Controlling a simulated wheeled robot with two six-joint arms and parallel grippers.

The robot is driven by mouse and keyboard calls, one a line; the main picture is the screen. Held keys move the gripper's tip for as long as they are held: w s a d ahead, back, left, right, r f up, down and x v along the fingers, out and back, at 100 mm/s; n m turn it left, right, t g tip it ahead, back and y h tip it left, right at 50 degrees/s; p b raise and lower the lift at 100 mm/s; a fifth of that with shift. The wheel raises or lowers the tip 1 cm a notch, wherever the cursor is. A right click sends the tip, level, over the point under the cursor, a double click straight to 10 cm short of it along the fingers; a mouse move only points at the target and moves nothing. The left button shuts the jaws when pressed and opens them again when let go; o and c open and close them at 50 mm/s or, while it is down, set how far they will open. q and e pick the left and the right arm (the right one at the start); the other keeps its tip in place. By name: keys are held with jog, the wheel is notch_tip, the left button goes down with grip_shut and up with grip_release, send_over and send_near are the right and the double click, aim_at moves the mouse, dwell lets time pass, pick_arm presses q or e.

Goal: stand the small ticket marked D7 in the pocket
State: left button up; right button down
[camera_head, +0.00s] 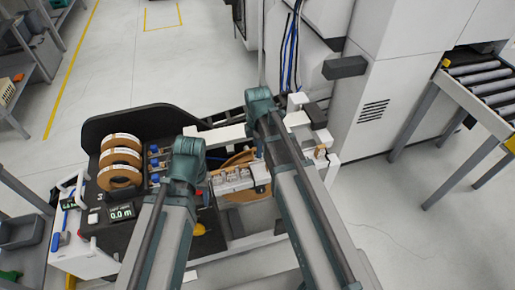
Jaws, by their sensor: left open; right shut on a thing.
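The end of my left arm, with its gripper (188,160), is over the middle of the dark machine bed (105,128). Its jaws are open, though the fingertips are hidden under the wrist. The end of my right arm, with its gripper (260,102), is further right and further back, over the machine's far side. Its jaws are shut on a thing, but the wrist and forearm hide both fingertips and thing. I cannot make out the D7 ticket or the pocket; they may be hidden or too small to tell.
Several orange-brown tape rolls (120,175) stand at the machine's left, by a display (121,212). A larger coil (238,160) lies partly under a silver block (233,181). A white cabinet (368,80) and roller conveyor (481,77) stand right. The floor (400,225) at lower right is clear.

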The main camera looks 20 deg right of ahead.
aim_at(258, 161)
jog(key=shift+f+b, duration=3.2)
jog(key=shift+f, duration=0.3)
jog(key=shift+f+b, duration=0.45)
jog(key=shift+f, duration=0.05)
jog(key=c, duration=0.6)
grip_release()
jog(key=shift+r, duration=0.2)
notch_tip(258, 161, up, 14)
jog(key=p, duration=1.4)
jog(key=shift+f, duration=0.2)
jog(key=shift+f, duration=0.1)
